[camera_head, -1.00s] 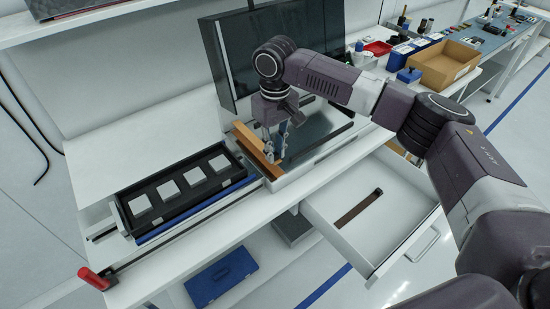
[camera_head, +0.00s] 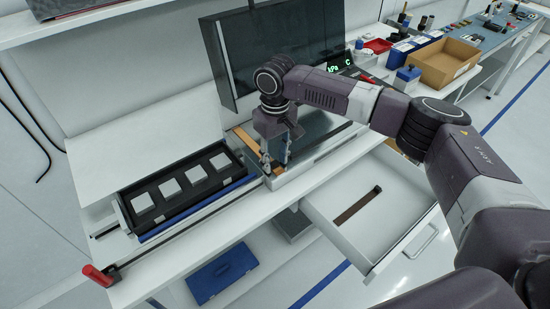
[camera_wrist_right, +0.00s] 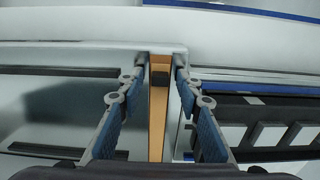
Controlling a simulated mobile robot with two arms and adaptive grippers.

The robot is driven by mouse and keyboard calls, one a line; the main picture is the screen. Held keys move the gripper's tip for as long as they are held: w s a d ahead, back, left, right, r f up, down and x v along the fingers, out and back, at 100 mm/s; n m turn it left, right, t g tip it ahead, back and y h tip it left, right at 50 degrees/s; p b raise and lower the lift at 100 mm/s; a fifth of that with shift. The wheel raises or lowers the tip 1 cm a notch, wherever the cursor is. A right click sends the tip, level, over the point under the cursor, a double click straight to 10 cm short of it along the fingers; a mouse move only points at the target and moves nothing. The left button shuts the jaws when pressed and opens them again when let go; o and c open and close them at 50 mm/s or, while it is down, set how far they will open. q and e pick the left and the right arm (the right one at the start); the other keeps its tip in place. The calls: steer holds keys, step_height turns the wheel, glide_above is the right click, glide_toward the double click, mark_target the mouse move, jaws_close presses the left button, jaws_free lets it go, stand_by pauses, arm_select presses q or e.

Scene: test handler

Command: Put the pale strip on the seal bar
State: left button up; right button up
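A long tan strip (camera_head: 243,142) lies along the left edge of the machine's dark plate (camera_head: 312,132) in the head view. In the wrist view the tan strip (camera_wrist_right: 157,125) runs between my right gripper's fingers, with a small dark block (camera_wrist_right: 160,75) at its far part. I cannot tell the pale strip and the seal bar apart here. My right gripper (camera_head: 275,158) points down at the strip's near end and hides part of it. In the wrist view its fingers (camera_wrist_right: 160,72) are apart, one on each side of the strip. My left gripper is out of view.
A black tray (camera_head: 130,217) with several white squares is left of the machine. A dark lid (camera_head: 290,40) stands open behind. An open drawer (camera_head: 400,225) holds a dark brown strip (camera_head: 357,206). A cardboard box (camera_head: 440,65) stands to the right.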

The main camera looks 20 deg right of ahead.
steer(key=shift+r, duration=0.25)
step_height(320, 180, up, 12)
steer(key=b, duration=0.2)
steer(key=shift+f, duration=0.1)
stand_by(0.3)
